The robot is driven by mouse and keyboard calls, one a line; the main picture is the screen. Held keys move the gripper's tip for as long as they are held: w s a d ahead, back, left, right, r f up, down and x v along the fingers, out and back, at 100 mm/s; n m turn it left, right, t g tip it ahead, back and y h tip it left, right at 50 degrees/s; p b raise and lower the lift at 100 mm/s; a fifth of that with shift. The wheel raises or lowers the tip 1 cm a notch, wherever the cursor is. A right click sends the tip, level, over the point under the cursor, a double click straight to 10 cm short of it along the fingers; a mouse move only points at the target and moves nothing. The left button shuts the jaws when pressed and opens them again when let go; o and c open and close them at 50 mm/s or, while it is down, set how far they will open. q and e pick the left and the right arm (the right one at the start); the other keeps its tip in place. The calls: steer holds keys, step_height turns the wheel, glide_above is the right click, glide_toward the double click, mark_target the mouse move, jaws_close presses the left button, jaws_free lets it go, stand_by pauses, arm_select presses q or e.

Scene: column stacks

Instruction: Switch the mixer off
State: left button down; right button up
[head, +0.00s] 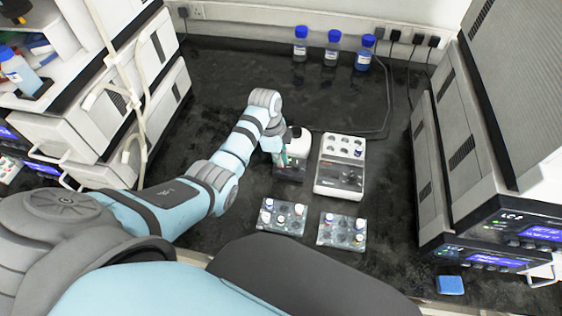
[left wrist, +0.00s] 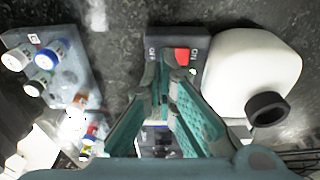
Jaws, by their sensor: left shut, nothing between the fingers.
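The mixer (head: 290,174) is a small unit with a dark base and a white upper part, on the dark bench left of a white block unit. In the left wrist view its white body (left wrist: 245,70) with a black cup (left wrist: 267,108) stands beside a dark panel bearing a red switch (left wrist: 182,56). Small white lettering flanks the switch. My left gripper (head: 283,160) is shut and empty, pointing down at the mixer. In the left wrist view its fingertips (left wrist: 165,68) overlap the switch's left edge. I cannot tell whether they touch it or which way it is set.
The white block unit (head: 340,178) stands close right of the mixer. Two vial racks, left (head: 284,229) and right (head: 328,241), lie in front. Blue-capped bottles (head: 331,55) stand at the back. Instrument stacks flank both sides. A blue block (head: 450,285) lies front right.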

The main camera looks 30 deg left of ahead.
arm_select(q)
steer(key=shift+f+b, duration=0.55)
steer(key=shift+f, duration=0.25)
stand_by(0.4)
step_height(320, 180, up, 5)
steer(key=p, duration=0.6)
steer(key=shift+r, duration=0.2)
steer(key=shift+f, duration=0.15)
steer(key=shift+f, duration=0.1)
